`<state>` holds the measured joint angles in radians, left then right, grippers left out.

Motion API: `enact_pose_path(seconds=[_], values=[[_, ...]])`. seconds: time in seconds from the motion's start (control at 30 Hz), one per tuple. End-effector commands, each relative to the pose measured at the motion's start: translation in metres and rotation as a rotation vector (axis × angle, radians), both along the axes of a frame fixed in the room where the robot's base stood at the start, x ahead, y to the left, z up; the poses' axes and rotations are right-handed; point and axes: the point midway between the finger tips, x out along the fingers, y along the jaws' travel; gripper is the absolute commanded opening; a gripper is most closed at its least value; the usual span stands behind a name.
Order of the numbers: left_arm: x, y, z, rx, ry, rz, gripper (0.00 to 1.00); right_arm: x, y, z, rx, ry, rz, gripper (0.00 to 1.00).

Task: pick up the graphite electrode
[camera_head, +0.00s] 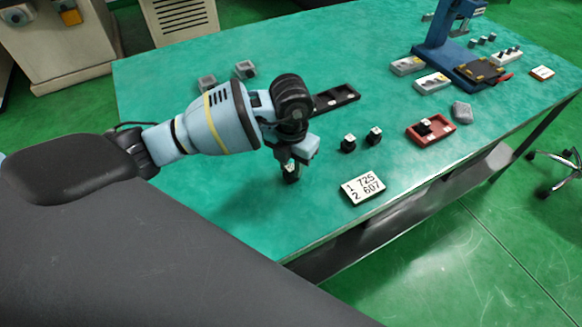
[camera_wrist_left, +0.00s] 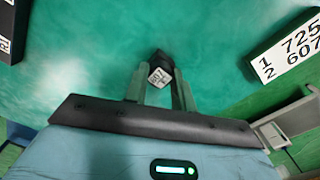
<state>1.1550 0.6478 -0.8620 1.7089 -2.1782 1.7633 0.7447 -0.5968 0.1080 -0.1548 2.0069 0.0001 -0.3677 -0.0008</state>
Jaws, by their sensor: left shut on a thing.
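My left gripper (camera_head: 291,165) points down over the front part of the green table, left of the number card. It is shut on a small dark graphite electrode (camera_head: 291,175). In the left wrist view the electrode (camera_wrist_left: 161,60) sits between the two fingertips (camera_wrist_left: 161,80), with a white label with small dark marks on its near face. I cannot tell whether it touches the table. Two similar dark blocks with pale tops, one (camera_head: 348,143) and another (camera_head: 374,136), stand to the right. My right gripper is not in view.
A white number card (camera_head: 363,187) lies near the table's front edge. A black tray (camera_head: 335,98) is behind my gripper, and a red tray (camera_head: 430,129) and grey lump (camera_head: 462,111) lie right. A blue press-like stand (camera_head: 440,50) is at the back right.

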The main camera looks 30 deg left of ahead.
Motion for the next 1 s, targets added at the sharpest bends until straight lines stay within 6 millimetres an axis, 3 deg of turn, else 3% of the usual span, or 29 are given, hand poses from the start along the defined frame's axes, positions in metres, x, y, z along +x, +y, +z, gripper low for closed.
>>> enact_pose_path(seconds=[0.17,0.4,0.8,1.0], values=[[0.001,0.000,0.009,0.000,-0.003,0.000,0.02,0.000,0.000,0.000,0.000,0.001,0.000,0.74],[0.001,-0.001,0.038,-0.001,-0.004,-0.001,0.02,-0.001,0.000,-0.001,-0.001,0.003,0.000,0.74],[0.037,-0.094,0.042,-0.003,0.001,-0.003,0.02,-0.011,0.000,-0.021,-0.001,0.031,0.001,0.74],[0.050,-0.128,0.046,-0.001,0.001,-0.001,0.02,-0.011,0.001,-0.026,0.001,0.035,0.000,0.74]])
